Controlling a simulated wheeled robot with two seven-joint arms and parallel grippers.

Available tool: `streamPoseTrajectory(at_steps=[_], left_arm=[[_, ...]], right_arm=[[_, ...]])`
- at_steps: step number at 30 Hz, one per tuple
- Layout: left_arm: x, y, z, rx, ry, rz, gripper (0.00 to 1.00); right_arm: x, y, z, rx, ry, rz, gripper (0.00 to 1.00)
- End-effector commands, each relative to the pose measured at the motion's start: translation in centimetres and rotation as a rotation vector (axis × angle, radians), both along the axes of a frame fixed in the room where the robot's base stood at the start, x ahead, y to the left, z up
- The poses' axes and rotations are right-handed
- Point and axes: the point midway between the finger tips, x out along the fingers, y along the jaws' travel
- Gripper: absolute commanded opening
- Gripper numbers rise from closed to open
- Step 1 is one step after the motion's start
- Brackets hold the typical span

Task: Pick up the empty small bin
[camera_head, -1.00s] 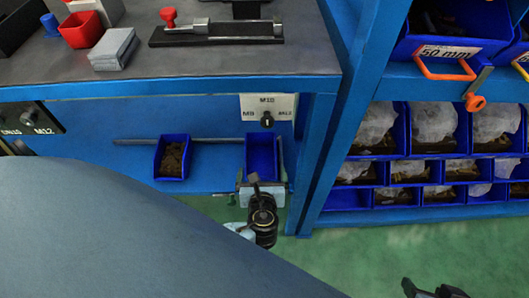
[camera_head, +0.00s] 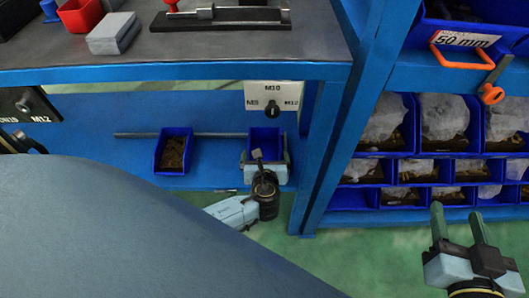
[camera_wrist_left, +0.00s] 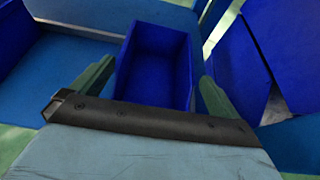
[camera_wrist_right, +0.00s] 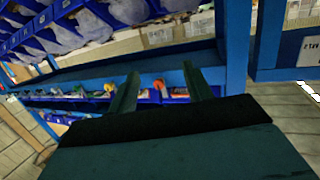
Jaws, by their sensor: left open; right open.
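The empty small blue bin (camera_head: 264,142) sits on the lower blue shelf, below the M10 dial, near the right post. My left gripper (camera_head: 266,158) is at its front, open, with one finger on each side of the bin. The left wrist view shows the bare inside of the bin (camera_wrist_left: 155,70) between the two green fingers (camera_wrist_left: 155,78); I cannot tell whether they touch its walls. My right gripper (camera_head: 457,213) is open and empty at the lower right, over the green floor. Its open fingers also show in the right wrist view (camera_wrist_right: 162,90).
A second small blue bin (camera_head: 173,152) holding brownish parts stands to the left on the same shelf. A grey rod (camera_head: 215,135) runs behind the bins. A blue post (camera_head: 322,150) stands close on the right, then a rack of filled bins (camera_head: 445,122). The workbench (camera_head: 190,45) overhangs above.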

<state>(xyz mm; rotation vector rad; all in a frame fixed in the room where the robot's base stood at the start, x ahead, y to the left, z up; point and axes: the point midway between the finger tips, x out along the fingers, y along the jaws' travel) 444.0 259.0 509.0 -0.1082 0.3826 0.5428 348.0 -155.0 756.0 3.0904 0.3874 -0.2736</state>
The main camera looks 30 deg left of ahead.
Motion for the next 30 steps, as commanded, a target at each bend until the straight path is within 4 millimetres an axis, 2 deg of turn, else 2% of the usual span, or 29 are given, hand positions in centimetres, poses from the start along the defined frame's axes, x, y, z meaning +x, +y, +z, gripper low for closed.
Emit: streamPoseTrajectory(at_steps=[9,18,24,30], left_arm=[[1.3,1.0,-0.6,0.001,-0.001,0.000,1.00],[2.8,2.1,-1.3,0.002,0.000,0.001,1.00],[3.8,2.6,-1.7,0.000,0.000,0.000,1.00],[4.0,2.8,-1.7,0.001,0.000,0.000,1.00]], right_arm=[[0.3,1.0,4.2,0.077,-0.256,0.019,0.50],[-0.7,1.4,8.5,0.164,-0.534,0.034,0.50],[-1.5,1.4,10.1,0.202,-0.659,0.038,0.50],[-1.7,1.3,10.6,0.211,-0.689,0.039,0.50]])
